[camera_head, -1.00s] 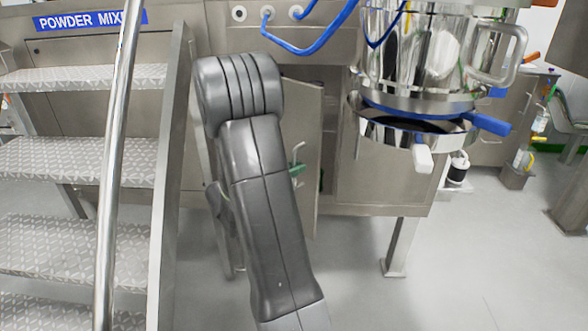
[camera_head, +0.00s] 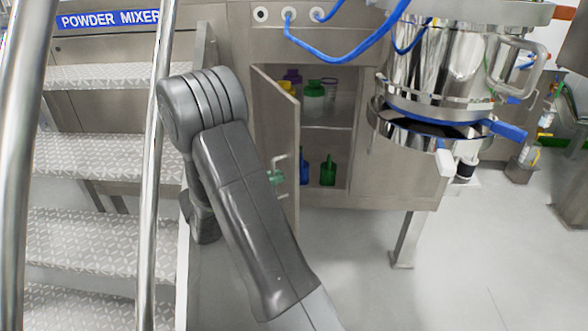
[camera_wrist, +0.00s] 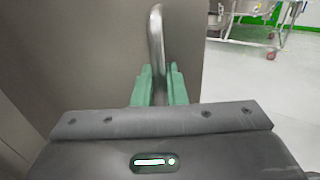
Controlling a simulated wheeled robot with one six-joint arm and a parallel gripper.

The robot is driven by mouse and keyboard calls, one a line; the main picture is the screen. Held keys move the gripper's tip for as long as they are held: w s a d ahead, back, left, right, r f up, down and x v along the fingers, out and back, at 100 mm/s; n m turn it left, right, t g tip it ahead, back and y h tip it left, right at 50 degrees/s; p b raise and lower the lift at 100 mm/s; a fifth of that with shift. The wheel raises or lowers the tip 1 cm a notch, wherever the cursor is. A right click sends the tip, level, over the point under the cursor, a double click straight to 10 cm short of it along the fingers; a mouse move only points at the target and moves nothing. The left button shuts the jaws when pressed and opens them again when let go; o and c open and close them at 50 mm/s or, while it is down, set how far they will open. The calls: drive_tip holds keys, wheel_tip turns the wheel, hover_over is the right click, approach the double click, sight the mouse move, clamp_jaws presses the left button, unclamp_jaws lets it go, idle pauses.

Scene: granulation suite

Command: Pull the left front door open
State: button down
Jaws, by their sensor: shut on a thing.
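My gripper is shut on the handle. In the head view a green fingertip and part of the handle (camera_head: 283,160) show at the door's front edge. My dark grey arm hides the lower left of the door and most of the gripper.
Bottles stand on the cabinet shelf, including a green-topped jar (camera_head: 313,98), with a green bottle (camera_head: 328,170) below. Metal steps (camera_head: 95,205) and handrails stand close on the left. A steel vessel (camera_head: 440,75) overhangs on the right. The floor (camera_head: 365,285) in front is clear.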

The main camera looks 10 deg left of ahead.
drive_tip(key=shift+s+a+p, duration=0.2)
drive_tip(key=shift+s+a, duration=0.15)
drive_tip(key=shift+a, duration=0.5)
drive_tip(key=shift+s+a+p, duration=0.25)
drive_tip(key=shift+s+a, duration=0.15)
drive_tip(key=shift+a, duration=0.4)
drive_tip(key=shift+s+a+p, duration=0.2)
drive_tip(key=shift+s+a, duration=0.15)
drive_tip(key=shift+a, duration=0.5)
drive_tip(key=c, duration=1.6)
unclamp_jaws()
